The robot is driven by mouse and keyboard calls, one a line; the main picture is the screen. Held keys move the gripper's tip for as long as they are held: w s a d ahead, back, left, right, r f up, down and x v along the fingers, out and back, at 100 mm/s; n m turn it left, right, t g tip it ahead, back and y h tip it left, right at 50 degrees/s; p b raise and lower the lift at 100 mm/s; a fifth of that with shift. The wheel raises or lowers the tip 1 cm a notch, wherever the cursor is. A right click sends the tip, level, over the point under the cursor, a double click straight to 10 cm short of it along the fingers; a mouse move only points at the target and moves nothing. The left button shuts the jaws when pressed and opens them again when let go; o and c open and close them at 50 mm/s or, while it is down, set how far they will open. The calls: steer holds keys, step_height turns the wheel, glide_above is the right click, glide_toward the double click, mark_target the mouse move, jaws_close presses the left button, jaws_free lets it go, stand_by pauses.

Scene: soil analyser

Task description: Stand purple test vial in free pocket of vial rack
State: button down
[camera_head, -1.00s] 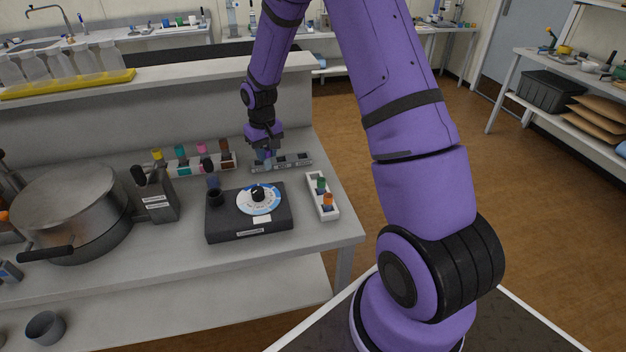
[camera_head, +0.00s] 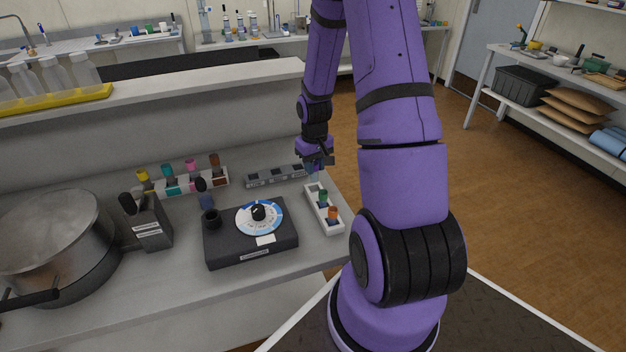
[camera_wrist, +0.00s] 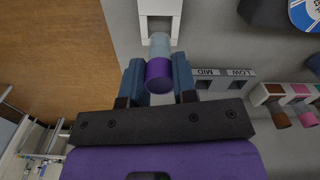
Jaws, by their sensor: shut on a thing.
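My gripper (camera_head: 315,163) is shut on the purple test vial (camera_wrist: 159,74), with its blue fingers (camera_wrist: 157,84) on either side of the purple cap. The vial's pale clear end points away from the wrist camera toward a white vial rack (camera_wrist: 146,22). A dark pocket shows in that rack just beyond the vial's end; I cannot tell whether the tip has entered it. In the head view the white rack (camera_head: 335,231) holds a green-capped vial (camera_head: 323,196) and an orange-capped vial (camera_head: 333,213) toward its near end. My gripper is over its far end.
A grey block (camera_head: 263,181) with labelled pockets, MID and LOW readable in the wrist view, lies left of the gripper. A black dial device (camera_head: 225,252), a rack of several coloured vials (camera_head: 205,185) and a large pot (camera_head: 60,225) stand farther left. The bench's right edge is close.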

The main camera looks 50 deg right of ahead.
steer(key=shift+f, duration=2.45)
steer(key=shift+f, duration=0.15)
steer(key=c, duration=0.9)
jaws_free()
step_height(320, 180, up, 13)
steer(key=shift+f, duration=0.2)
step_height(320, 180, up, 9)
steer(key=t, duration=0.1)
glide_above(314, 178)
steer(key=a, duration=0.5)
steer(key=s+a+r+n+t+h, duration=0.1)
steer(key=s+a+r, duration=0.2)
steer(key=a+r, duration=0.5)
steer(key=s+a+r+n+t, duration=0.1)
steer(key=s+a+r, duration=0.3)
steer(key=s, duration=0.3)
steer(key=s+a+r+n+t+y, duration=0.1)
steer(key=s+a+r+t, duration=0.1)
steer(key=s+a+r, duration=0.2)
steer(key=s+r, duration=0.2)
steer(key=s, duration=0.1)
steer(key=shift+s+a+r, duration=0.3)
steer(key=shift+a, duration=0.05)
